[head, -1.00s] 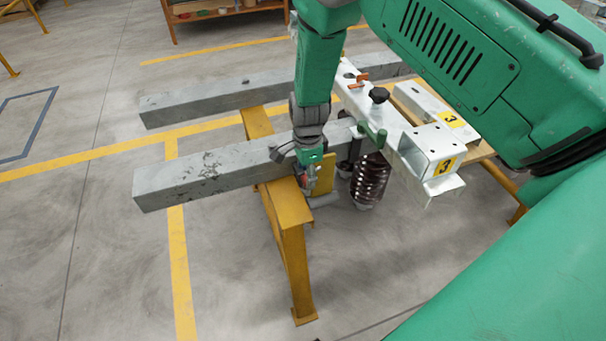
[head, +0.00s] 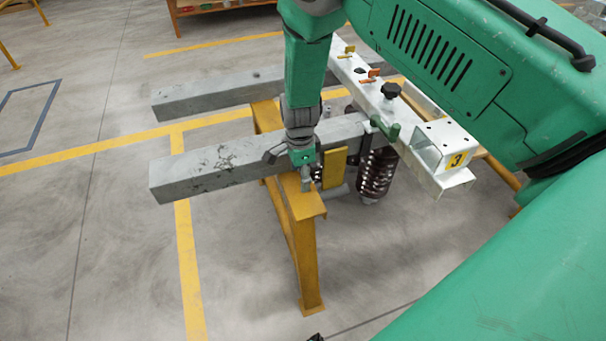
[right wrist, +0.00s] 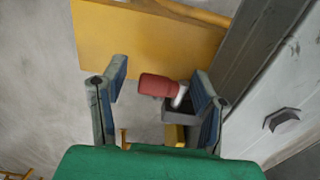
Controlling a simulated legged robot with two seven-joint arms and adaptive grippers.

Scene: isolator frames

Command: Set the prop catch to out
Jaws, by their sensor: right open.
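A red-capped lever with a pale stem, which looks like the prop catch (right wrist: 158,86), shows in the right wrist view. Its stem rises from a small dark grey box bracket (right wrist: 187,117). My right gripper (right wrist: 157,95) is open, with the red cap between its two fingers, nearer the right one. The fingers do not close on it. In the head view my right gripper (head: 307,184) points down beside the grey beam (head: 215,168), left of a yellow plate (head: 334,168). The catch cannot be made out there. My left gripper is not seen.
A yellow trestle (head: 304,250) carries the grey beams.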

